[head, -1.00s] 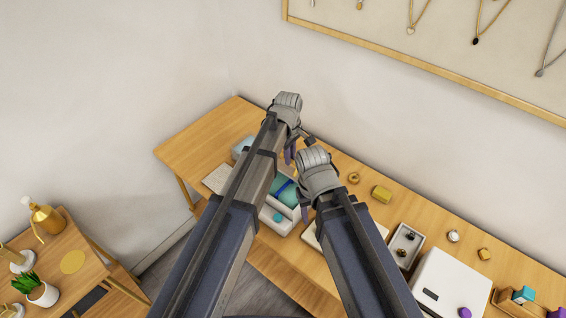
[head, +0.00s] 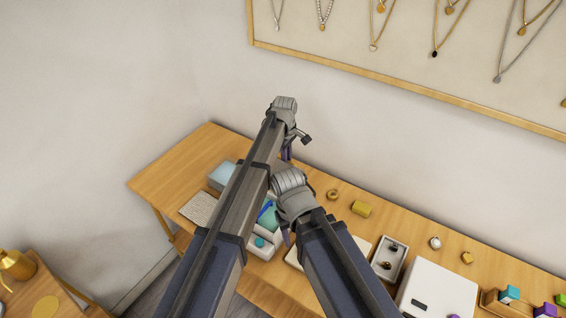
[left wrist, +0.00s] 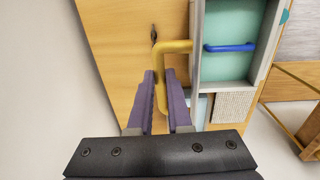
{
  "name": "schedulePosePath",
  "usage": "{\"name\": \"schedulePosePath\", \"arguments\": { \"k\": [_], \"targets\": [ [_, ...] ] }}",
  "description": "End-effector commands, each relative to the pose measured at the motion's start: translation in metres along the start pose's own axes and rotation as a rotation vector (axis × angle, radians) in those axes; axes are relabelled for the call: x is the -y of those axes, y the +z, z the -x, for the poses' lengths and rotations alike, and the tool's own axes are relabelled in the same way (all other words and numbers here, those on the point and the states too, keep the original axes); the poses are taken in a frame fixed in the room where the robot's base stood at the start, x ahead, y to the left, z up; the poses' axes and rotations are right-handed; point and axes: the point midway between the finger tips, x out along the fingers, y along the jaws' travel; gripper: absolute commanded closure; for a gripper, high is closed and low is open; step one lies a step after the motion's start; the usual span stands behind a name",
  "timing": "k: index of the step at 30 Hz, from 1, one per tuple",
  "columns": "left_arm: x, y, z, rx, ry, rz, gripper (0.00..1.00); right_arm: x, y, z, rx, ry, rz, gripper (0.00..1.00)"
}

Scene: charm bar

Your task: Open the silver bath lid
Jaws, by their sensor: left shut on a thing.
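A white box (head: 262,251) on the wooden table has a teal panel (head: 268,216) with a blue bar handle on it. It is partly hidden behind my arms. In the left wrist view the box rim (left wrist: 196,50) frames the teal panel (left wrist: 228,67) and the blue handle (left wrist: 230,48). A yellow bent handle (left wrist: 176,46) stands out from the box's left side. My left gripper (left wrist: 166,75) is shut on this yellow handle, its purple fingers on either side. It shows in the head view (head: 287,153). My right gripper (head: 286,238) is mostly hidden by its own wrist; its jaws cannot be judged.
A pale blue box (head: 222,175) and a grey textured pad (head: 198,208) lie at the table's left. A gold block (head: 362,208), a ring-like gold piece (head: 333,194) and a white tray (head: 389,259) stand to the right. The wall with a necklace board (head: 400,62) rises behind.

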Motion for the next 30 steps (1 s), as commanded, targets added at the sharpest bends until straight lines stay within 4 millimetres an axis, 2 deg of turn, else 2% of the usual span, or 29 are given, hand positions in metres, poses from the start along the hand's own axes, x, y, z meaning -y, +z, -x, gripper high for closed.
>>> {"name": "schedulePosePath", "arguments": {
  "k": [1, 2, 7, 20, 30],
  "targets": [
    [0.000, -0.001, 0.001, -0.002, 0.001, 0.000, 1.00, 0.000, 0.000, 0.001, 0.000, 0.000, 0.000, 0.50],
    [0.000, -0.001, 0.001, -0.002, 0.001, 0.000, 0.82, 0.000, 0.000, 0.001, 0.000, 0.000, 0.000, 0.50],
    [0.001, -0.001, 0.001, -0.001, 0.000, 0.001, 0.63, 0.000, 0.000, 0.001, 0.000, 0.000, 0.000, 0.50],
    [0.001, 0.000, 0.007, -0.001, -0.001, 0.001, 0.63, -0.001, 0.001, 0.007, 0.000, 0.000, 0.000, 0.50],
    [0.001, -0.001, 0.045, -0.001, -0.001, 0.001, 0.63, -0.004, 0.003, 0.045, 0.001, 0.000, 0.001, 0.50]
  ]
}}
